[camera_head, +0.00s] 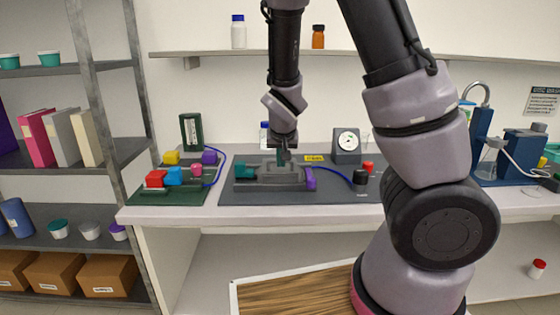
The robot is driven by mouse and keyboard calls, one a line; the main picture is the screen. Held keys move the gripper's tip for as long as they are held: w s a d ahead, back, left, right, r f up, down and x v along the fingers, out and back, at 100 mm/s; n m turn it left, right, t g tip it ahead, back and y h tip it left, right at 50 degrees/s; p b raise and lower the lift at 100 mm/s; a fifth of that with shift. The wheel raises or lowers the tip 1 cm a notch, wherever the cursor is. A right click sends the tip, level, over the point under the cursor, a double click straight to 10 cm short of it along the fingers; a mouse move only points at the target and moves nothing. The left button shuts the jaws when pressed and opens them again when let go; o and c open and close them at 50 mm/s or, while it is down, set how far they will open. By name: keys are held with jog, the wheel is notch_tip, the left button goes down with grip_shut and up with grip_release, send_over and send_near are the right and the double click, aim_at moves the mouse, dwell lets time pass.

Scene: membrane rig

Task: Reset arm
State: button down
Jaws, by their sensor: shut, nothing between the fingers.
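My gripper (284,157) points straight down over the middle of the bench. It is shut and holds nothing. It is just above a grey rig block (268,178), which has a teal part (244,171) on its left and a purple part (310,179) on its right. The rig stands on a dark mat. At this size I cannot tell whether the fingertips touch the rig. My arm comes from the lower right, rises out of the top of the picture and comes down again to the gripper.
A green board (168,196) with colored blocks lies left of the rig. A round gauge (347,144) stands behind it to the right, with a dark knob (360,178) in front. A wall shelf (340,56) holds bottles. A blue apparatus (500,150) stands at the far right.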

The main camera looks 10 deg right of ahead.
jog(key=s+d+r+y, duration=0.1)
jog(key=s+d+r, duration=0.2)
jog(key=s+r, duration=0.6)
jog(key=s+d+r+m+t+y, duration=0.1)
jog(key=s+d+r, duration=0.3)
jog(key=s+r, duration=0.6)
jog(key=shift+s+r+m+y, duration=0.3)
jog(key=shift+r+y, duration=0.2)
jog(key=shift+r, duration=2.55)
